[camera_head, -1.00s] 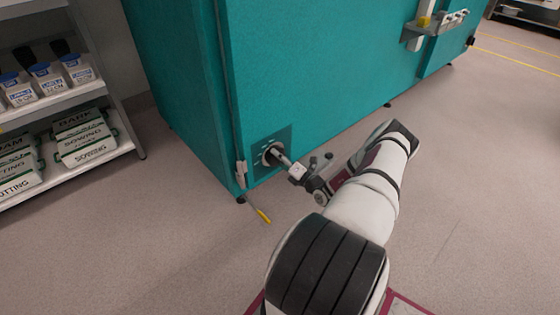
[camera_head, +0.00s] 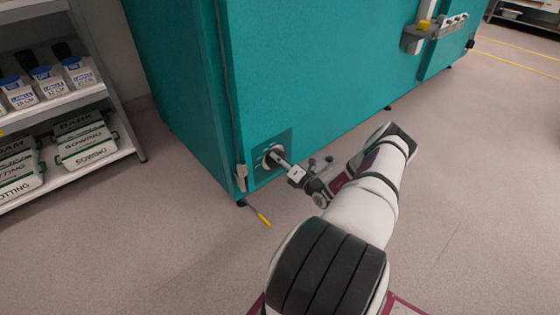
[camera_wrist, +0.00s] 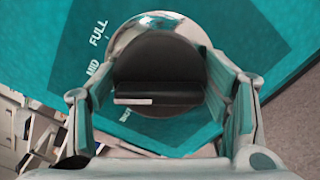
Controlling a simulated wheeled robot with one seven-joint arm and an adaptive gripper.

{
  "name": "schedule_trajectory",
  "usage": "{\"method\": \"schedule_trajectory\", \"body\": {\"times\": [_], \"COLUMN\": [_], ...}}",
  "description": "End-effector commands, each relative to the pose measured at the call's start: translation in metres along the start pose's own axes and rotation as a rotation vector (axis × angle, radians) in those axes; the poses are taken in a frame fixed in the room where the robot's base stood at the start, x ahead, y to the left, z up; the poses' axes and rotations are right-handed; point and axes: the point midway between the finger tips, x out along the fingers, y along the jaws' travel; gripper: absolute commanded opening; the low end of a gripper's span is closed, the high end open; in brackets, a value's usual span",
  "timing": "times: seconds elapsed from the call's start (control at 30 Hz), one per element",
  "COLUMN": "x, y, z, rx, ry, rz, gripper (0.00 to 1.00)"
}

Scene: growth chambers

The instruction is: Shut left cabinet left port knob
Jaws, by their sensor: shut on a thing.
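The teal cabinet (camera_head: 310,75) fills the upper middle of the head view. A port with a round metal ring and dark knob (camera_head: 273,157) sits on a plate low on its front, near the left corner. In the wrist view the knob (camera_wrist: 158,92) shows a dark grip bar inside a shiny ring. The label plate (camera_wrist: 75,50) reads FULL and MID, with a lower word too blurred to read. My gripper (camera_head: 284,162) reaches the knob from the right. Its fingers (camera_wrist: 160,98) stand on both sides of the knob and are shut on it.
A shelf rack (camera_head: 75,110) with labelled bottles and boxes stands at left. A yellow-handled tool (camera_head: 262,217) lies on the floor below the cabinet corner. A fixture with knobs (camera_head: 435,32) sticks out from the cabinet at upper right. The floor at right is clear.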

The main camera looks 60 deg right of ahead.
Motion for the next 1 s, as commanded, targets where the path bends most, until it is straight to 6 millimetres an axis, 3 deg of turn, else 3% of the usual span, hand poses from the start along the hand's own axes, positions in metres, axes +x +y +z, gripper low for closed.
{"method": "schedule_trajectory", "body": {"times": [1.0], "x": [-0.0003], "y": [0.0042], "z": [-0.0033], "rx": [-0.839], "ry": [0.004], "rz": [-0.001], "gripper": [0.42]}}
